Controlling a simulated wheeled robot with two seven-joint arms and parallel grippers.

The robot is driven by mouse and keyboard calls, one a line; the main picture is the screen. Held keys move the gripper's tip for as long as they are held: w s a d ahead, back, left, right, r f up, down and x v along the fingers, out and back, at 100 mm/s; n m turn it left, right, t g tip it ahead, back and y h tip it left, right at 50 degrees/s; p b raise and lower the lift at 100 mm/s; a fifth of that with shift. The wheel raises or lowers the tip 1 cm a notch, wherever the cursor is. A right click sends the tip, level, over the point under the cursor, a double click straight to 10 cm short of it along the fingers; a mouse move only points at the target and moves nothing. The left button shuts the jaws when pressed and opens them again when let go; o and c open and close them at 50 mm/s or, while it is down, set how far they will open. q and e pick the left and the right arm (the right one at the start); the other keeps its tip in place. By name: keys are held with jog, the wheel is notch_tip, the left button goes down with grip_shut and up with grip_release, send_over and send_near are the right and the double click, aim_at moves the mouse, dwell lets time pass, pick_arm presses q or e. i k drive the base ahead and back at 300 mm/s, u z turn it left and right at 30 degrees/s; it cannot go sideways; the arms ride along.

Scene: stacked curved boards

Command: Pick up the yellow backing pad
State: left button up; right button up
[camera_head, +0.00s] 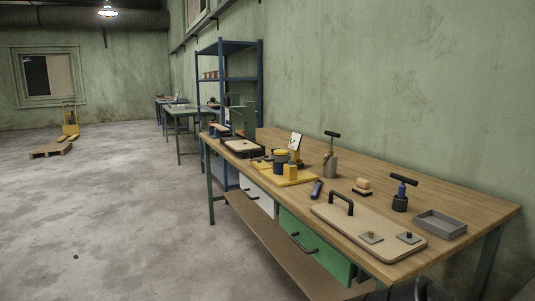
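Several yellow things stand together on the wooden workbench (440,190). A round yellow piece (281,152) sits on top of a dark blue cylinder (280,167). A small yellow block (291,173) stands just right of it. Both are on a flat yellow board (301,179) near the bench's front edge. The round piece looks most like a backing pad, but at this size I cannot tell for sure.
A beige board with a black handle (349,220) lies at the front right. A dark tray (243,153) lies farther left.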

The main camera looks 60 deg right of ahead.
aim_at(279, 153)
jog(key=z, duration=0.4)
jog(key=i, duration=2.65)
jog(key=z, duration=1.8)
jog(key=i, duration=1.4)
jog(key=z, duration=1.4)
